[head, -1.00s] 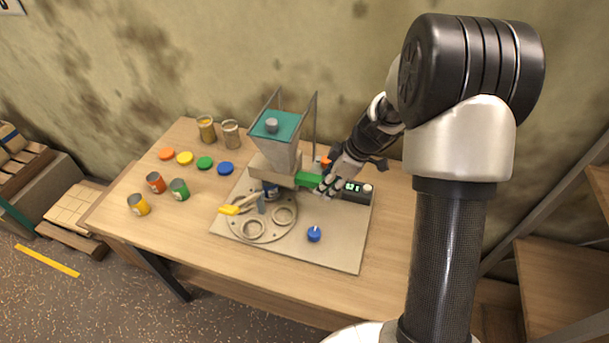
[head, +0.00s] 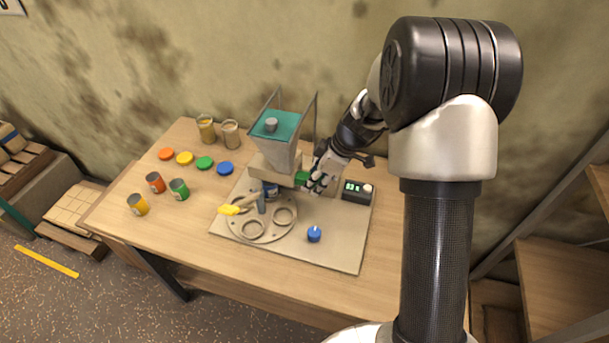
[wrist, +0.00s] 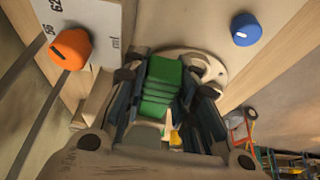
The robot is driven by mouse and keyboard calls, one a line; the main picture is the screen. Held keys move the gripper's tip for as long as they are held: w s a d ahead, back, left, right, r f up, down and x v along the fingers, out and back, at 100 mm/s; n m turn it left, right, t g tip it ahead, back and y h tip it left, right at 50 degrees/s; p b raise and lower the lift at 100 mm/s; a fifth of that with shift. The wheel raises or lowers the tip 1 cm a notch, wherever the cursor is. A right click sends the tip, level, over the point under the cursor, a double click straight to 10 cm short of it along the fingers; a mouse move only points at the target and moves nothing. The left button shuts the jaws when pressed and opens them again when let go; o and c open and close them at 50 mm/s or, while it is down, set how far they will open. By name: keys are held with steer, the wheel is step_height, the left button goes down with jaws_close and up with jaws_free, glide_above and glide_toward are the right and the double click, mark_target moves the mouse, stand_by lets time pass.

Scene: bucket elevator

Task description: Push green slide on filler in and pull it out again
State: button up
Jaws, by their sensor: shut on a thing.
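The filler, a grey hopper (head: 282,155) with a teal top, stands on the base plate behind the round turntable. The green slide (head: 302,177) sits at the filler's right side, with only a short part showing in the head view. My gripper (head: 315,183) is close against the filler's right side, shut on the green slide. In the wrist view the green slide (wrist: 162,82) lies between the two dark fingers of my gripper (wrist: 163,110). A blue can (head: 271,189) stands under the filler, partly hidden.
A display box (head: 356,190) stands just right of my gripper. An orange knob (wrist: 71,48) shows in the wrist view. A blue knob (head: 314,234) is on the front of the plate. Cans, lids and jars stand at the left.

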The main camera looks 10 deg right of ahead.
steer(key=shift+w+a, duration=0.3)
steer(key=shift+a, duration=0.2)
steer(key=shift+w+a, duration=0.25)
steer(key=shift+a, duration=0.25)
steer(key=shift+s+d, duration=0.1)
steer(key=shift+d, duration=0.1)
stand_by(1.5)
steer(key=shift+s+d, duration=0.45)
steer(key=shift+d, duration=0.3)
steer(key=shift+s+d, duration=0.5)
steer(key=shift+d, duration=0.3)
steer(key=shift+s+d, duration=0.45)
steer(key=shift+d, duration=0.3)
stand_by(0.4)
steer(key=o, duration=0.8)
